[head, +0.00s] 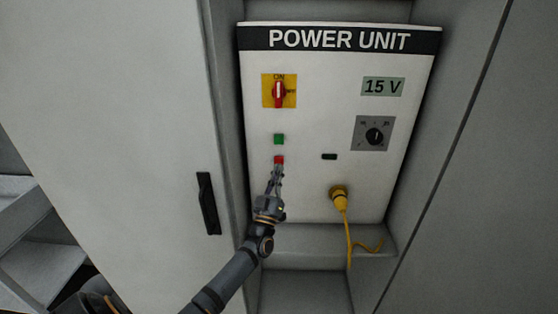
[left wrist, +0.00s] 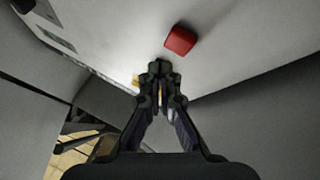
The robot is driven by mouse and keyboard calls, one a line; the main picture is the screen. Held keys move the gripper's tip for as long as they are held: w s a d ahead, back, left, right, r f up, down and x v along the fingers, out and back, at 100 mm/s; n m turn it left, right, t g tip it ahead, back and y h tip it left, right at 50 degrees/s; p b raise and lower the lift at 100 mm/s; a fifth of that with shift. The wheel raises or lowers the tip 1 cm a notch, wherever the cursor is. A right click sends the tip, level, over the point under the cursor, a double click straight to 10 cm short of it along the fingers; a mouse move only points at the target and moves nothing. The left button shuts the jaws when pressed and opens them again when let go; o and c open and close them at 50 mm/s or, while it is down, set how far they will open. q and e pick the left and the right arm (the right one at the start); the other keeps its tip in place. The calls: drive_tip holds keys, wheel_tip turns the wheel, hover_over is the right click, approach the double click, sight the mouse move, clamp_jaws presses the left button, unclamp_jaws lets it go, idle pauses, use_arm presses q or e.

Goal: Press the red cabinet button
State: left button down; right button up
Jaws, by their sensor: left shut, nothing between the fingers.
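The red button (head: 279,160) is on the white front of the power unit (head: 310,190), just below the green button (head: 279,139). My left gripper (head: 278,170) is shut and empty, with its fingertips just below the red button in the head view. In the left wrist view the red button (left wrist: 180,40) shows as a red block beyond the fingertips of my left gripper (left wrist: 160,66), a little up and right of them. A small gap shows between tips and button there; I cannot tell the exact depth. My right gripper is not in view.
Above the buttons is a red rotary switch (head: 279,92) on a yellow plate. To the right are a 15 V display (head: 383,87), a grey dial (head: 373,134) and a yellow plug (head: 340,197) with a hanging cable. Cabinet walls flank the unit; a black handle (head: 208,203) is at left.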

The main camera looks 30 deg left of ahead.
use_arm(q)
drive_tip(key=s+d, duration=0.1)
drive_tip(key=s+p, duration=0.1)
drive_tip(key=s, duration=0.1)
drive_tip(key=shift+s+d+r+p, duration=0.1)
drive_tip(key=shift+d+p, duration=0.2)
drive_tip(key=shift+d, duration=0.1)
idle(0.5)
